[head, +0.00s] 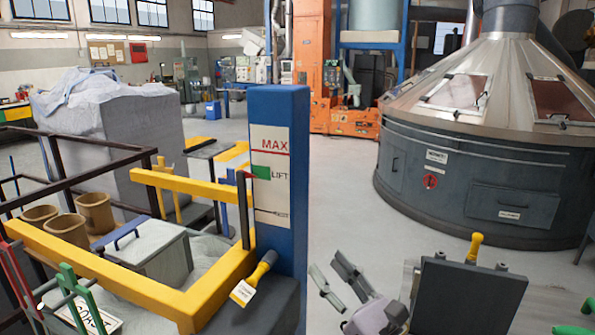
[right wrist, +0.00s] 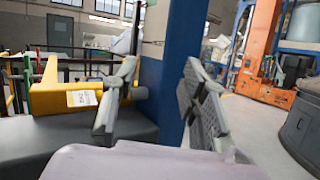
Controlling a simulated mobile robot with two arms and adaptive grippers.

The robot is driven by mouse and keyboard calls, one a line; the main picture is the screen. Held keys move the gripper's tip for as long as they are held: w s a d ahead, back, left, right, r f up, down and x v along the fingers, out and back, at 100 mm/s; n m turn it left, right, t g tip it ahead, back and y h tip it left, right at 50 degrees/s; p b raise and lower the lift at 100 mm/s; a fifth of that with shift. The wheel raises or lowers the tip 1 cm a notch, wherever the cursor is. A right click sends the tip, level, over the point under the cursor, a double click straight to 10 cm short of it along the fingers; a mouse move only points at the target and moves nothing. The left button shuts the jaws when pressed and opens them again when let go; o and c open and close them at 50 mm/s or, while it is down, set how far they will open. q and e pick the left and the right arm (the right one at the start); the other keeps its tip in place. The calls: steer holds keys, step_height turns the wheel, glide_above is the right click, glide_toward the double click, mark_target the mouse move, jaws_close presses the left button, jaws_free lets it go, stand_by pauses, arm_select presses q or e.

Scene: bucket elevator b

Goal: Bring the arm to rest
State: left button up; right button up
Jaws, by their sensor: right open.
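My right gripper (head: 328,272) is at the bottom middle of the head view, its two fingers spread and nothing between them. In the right wrist view my right gripper (right wrist: 160,82) also shows open and empty, with the blue post (right wrist: 179,60) beyond its fingers. In the head view the blue post (head: 291,130) carries a MAX / LIFT scale plate (head: 271,200) with a green marker, and stands to the left of the gripper. A yellow handle with a tag (head: 258,280) sticks out near the post's foot. My left gripper does not show.
A dark panel with a yellow knob (head: 465,295) stands right of the gripper. A large conical machine (head: 480,150) is behind; open floor (head: 345,220) lies between.

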steer(key=s+d+f+m+g+h, duration=0.2)
steer(key=d+f+m+h, duration=0.5)
steer(key=m, duration=0.5)
steer(key=s+d+f+m+g+h, duration=0.1)
steer(key=s+d+f+m+h, duration=0.35)
steer(key=f+m, duration=0.65)
steer(key=s+d+f+m+g, duration=0.2)
steer(key=s+f+m+g, duration=0.3)
steer(key=s+f+m, duration=0.45)
steer(key=s+d+f+m+g, duration=0.1)
steer(key=s+f+m+g, duration=0.45)
steer(key=s, duration=0.65)
step_height(320, 180, down, 24)
steer(key=s+m+g, duration=0.2)
steer(key=s+d+f+g+h, duration=0.1)
steer(key=s+d+f, duration=0.1)
steer(key=s+f, duration=1.4)
steer(key=shift+s+d+f+n, duration=0.3)
steer(key=shift+s+d+f, duration=0.1)
